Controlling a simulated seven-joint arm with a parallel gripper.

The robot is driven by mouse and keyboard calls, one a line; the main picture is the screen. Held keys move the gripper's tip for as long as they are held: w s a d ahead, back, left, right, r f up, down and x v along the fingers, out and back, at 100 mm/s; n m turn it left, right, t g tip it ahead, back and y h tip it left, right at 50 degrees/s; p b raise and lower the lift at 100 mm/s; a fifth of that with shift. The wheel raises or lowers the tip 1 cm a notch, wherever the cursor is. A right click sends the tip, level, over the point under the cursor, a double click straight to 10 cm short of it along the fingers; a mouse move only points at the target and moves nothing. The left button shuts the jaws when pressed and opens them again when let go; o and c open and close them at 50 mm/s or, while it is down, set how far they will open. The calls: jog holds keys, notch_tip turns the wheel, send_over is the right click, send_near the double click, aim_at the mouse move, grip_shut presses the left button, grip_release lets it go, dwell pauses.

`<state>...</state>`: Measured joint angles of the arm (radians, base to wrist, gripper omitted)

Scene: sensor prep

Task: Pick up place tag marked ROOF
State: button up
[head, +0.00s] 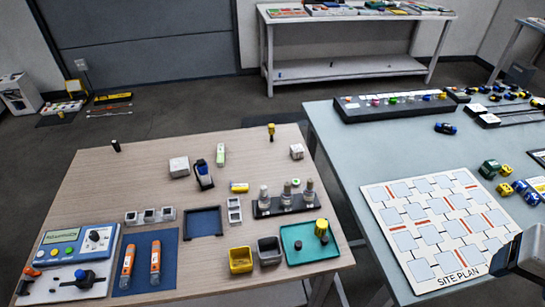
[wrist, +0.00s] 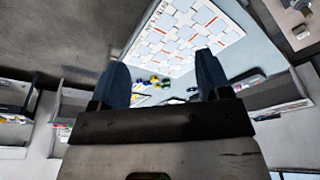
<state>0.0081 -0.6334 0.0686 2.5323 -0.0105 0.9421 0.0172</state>
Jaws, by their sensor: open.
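I cannot make out a tag marked ROOF; lettering on the small pieces is too small to read. A white board marked SITE PLAN (head: 411,237), with pale blue cells and red bars, lies on the blue-grey table at right. It also shows in the wrist view (wrist: 188,52), beyond the fingers. My gripper (wrist: 161,60) is open, its two dark blue fingers wide apart with nothing between them. In the head view, a dark and white part of my arm enters at the lower right, over the board's near right corner.
A long dark rack (head: 360,113) with small coloured pieces stands at the back of the blue-grey table (head: 345,150). Green and yellow toy vehicles (head: 490,168) sit right of the board. The wooden table (head: 100,180) at left holds trays, bottles and a meter (head: 75,248).

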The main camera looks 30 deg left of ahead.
jog(key=o, duration=0.3)
